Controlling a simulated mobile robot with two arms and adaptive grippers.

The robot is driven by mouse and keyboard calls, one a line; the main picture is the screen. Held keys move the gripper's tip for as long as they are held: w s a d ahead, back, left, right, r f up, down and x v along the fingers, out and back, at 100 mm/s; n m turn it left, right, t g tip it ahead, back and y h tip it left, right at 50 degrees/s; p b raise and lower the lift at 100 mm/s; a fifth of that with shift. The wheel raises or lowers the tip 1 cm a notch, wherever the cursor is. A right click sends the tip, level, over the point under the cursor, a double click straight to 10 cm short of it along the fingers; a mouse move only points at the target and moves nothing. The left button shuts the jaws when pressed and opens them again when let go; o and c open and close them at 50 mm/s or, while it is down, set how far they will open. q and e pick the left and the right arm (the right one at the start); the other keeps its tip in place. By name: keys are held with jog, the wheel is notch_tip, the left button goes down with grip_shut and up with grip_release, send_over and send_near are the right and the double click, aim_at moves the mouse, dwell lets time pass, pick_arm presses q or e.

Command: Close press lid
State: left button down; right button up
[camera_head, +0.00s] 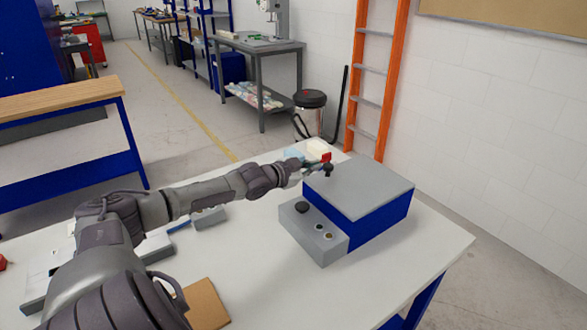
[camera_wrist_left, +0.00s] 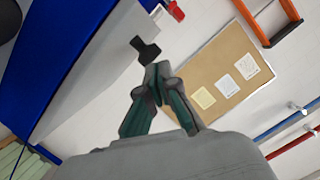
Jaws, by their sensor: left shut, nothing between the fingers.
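The press is a blue box (camera_head: 378,222) with a flat grey lid (camera_head: 365,183) lying across its top. I see no clear gap under the lid from here. A black handle (camera_head: 328,171) stands at the lid's left corner. My left gripper (camera_head: 318,168) is shut and empty right by this handle; contact cannot be told. In the left wrist view the shut fingers (camera_wrist_left: 157,80) point toward the black handle (camera_wrist_left: 146,49), with the grey lid (camera_wrist_left: 105,80) and blue body (camera_wrist_left: 58,65) to the left. My right gripper is not in view.
A grey control box (camera_head: 313,233) with a black knob and round buttons sits in front of the press. A red piece (camera_head: 326,157) is behind the gripper. A cardboard piece (camera_head: 206,303) lies at the front of the white table (camera_head: 270,285). The table right of the press is clear.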

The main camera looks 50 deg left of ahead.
pick_arm(q)
jog(key=v, duration=0.8)
jog(key=shift+r, duration=0.4)
jog(key=shift+d, duration=0.1)
